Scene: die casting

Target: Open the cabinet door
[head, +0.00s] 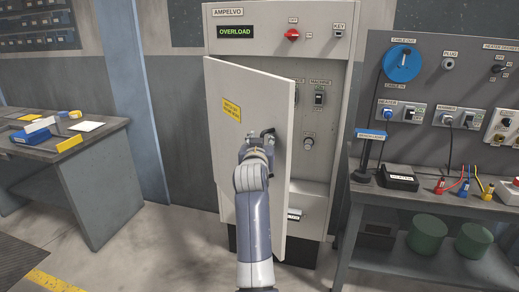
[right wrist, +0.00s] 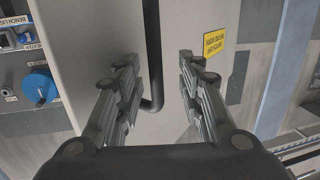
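The grey cabinet (head: 225,18) stands in the middle of the head view, with a red knob and an OVERLOAD display on its upper panel. Its door (head: 228,160) is ajar, swung out from the left side, and shows a yellow label (head: 231,110). My right gripper (head: 262,138) is at the door's front near its free edge. In the right wrist view, the gripper (right wrist: 158,62) has its fingers apart on either side of the dark bar handle (right wrist: 152,50), with gaps visible. The handle is mostly hidden by the gripper in the head view. My left gripper is not in view.
Switches (head: 319,97) show inside the cabinet, right of the door. A workbench (head: 430,205) with a panel, a blue reel (head: 402,63) and cables stands close on the right. A table (head: 95,150) with trays is on the left. Floor between table and cabinet is clear.

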